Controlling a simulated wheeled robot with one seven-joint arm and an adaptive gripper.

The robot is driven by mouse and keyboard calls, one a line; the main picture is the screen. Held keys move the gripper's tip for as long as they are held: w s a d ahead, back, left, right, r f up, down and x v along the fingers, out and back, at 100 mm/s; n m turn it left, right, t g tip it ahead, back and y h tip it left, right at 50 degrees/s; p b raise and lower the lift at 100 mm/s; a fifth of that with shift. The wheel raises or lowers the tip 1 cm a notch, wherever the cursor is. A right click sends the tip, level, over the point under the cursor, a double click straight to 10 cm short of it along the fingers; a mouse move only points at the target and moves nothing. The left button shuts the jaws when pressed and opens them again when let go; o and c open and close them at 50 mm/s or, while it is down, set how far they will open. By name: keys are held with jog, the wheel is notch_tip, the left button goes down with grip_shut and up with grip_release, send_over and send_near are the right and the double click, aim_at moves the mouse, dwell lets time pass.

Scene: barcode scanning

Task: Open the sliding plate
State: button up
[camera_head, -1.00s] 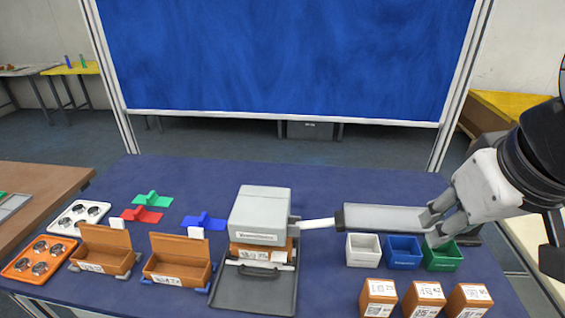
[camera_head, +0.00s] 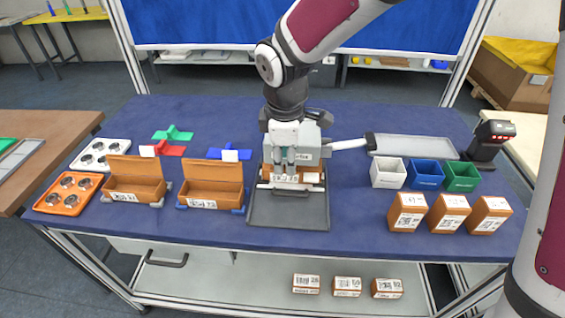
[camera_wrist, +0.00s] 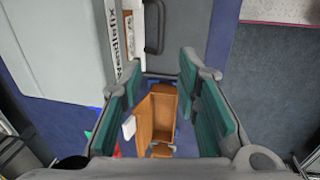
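The sliding plate (camera_head: 290,212) is a dark grey flat tray with a raised rim, sticking out in front of a light grey box-shaped machine (camera_head: 313,144). Its dark bar handle (camera_head: 290,187) lies across it, close to the machine. My gripper (camera_head: 291,173) points down in front of the machine, close above the handle, and partly hides both. In the wrist view, my gripper (camera_wrist: 160,72) has its two teal-padded fingers wide apart with nothing between the pads. The handle (camera_wrist: 153,28) shows beyond the fingertips there, not between them. I cannot tell the exact height gap.
Open brown boxes (camera_head: 136,188) stand left of the plate. White (camera_head: 388,174), blue (camera_head: 426,174) and green (camera_head: 462,178) bins, several labelled brown boxes (camera_head: 448,214) and a scanner (camera_head: 490,143) stand right. The blue table (camera_head: 350,217) is clear just right of the plate.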

aim_at(285, 194)
jog(key=f, duration=0.4)
jog(key=w+f, duration=0.1)
jog(key=f, duration=0.4)
jog(key=w+f, duration=0.1)
jog(key=f, duration=0.3)
jog(key=shift+w+f, duration=0.2)
jog(key=shift+f, duration=0.05)
grip_shut()
jog(key=shift+s, duration=0.1)
